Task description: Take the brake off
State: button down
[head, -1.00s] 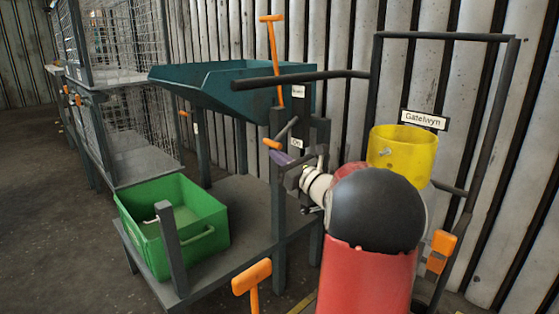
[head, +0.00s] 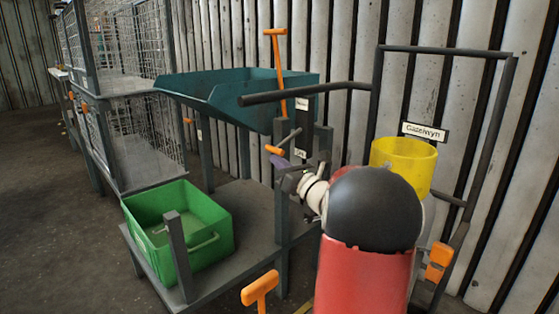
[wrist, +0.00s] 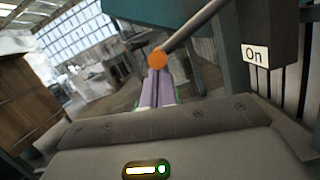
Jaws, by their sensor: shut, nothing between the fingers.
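The lever I take for the brake is a grey rod with an orange end knob (head: 274,150), sticking out beside a dark post in the head view. In the wrist view the orange knob (wrist: 157,60) is right ahead of my fingertips, and its rod slopes up to the right toward the post. The "On" label (wrist: 254,55) is on that post. My gripper (head: 277,162) has purple fingers, closed together and empty, just below the knob. They also show in the wrist view (wrist: 155,80). I cannot tell whether they touch the knob. My arm hides part of the post.
A teal hopper (head: 215,95) stands behind the lever. A tall orange T-handle (head: 275,65) rises beside it. A green crate (head: 215,240) sits on the low shelf. A dark horizontal bar (head: 305,92) reaches out above my gripper. A yellow cylinder (head: 403,160) stands at right.

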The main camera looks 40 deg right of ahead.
notch_tip(320, 180, up, 10)
jog(key=m+h+p, duration=0.1)
jog(key=m+p, duration=0.3)
jog(key=p, duration=0.3)
jog(key=shift+a+r, duration=0.2)
jog(key=shift+a, duration=0.25)
jog(key=shift+r, duration=0.1)
